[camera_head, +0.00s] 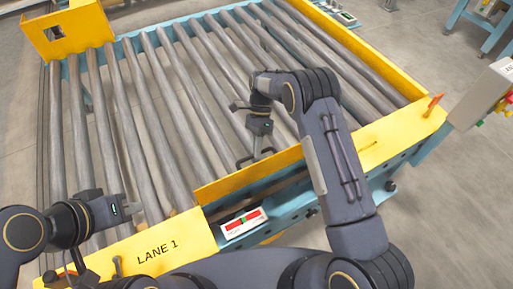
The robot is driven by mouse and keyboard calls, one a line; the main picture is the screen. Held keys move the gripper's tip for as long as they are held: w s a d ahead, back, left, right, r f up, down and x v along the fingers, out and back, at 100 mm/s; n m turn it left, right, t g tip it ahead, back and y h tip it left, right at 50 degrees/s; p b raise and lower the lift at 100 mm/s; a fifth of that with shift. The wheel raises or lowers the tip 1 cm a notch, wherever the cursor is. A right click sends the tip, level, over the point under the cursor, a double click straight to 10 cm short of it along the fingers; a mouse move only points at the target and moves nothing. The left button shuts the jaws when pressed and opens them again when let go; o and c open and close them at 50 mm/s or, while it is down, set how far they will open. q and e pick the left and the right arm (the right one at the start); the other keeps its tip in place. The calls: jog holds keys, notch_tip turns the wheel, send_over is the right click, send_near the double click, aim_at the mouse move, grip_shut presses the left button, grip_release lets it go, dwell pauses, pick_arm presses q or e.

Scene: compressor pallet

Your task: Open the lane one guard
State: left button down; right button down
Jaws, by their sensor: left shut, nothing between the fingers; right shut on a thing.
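The lane one guard (240,180) is a yellow panel at the near edge of the roller conveyor, right of the yellow plate marked LANE 1 (150,250). It stands raised at a slant along the roller ends, with a dark gap between it and the teal frame below. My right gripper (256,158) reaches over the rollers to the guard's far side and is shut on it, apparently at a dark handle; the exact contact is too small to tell. My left gripper (137,207) is shut and empty above the rollers at the left, apart from the guard.
A white indicator box (243,222) with red and green marks sits on the frame below the guard. Grey rollers (160,110) fill the conveyor. An orange lever (433,103) and a grey control box (483,95) are at the right. Bare floor (450,200) lies at the lower right.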

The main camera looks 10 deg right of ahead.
jog(key=c, duration=1.8)
grip_release()
jog(key=shift+s+d+f, duration=0.1)
jog(key=shift+s+f, duration=0.05)
jog(key=shift+f, duration=0.35)
jog(key=o, duration=0.3)
jog(key=shift+o, duration=0.2)
jog(key=shift+r, duration=0.2)
jog(key=shift+w, duration=0.2)
jog(key=v, duration=0.7)
jog(key=shift+w+r, duration=0.2)
jog(key=shift+r, duration=0.05)
jog(key=shift+d+r, duration=0.1)
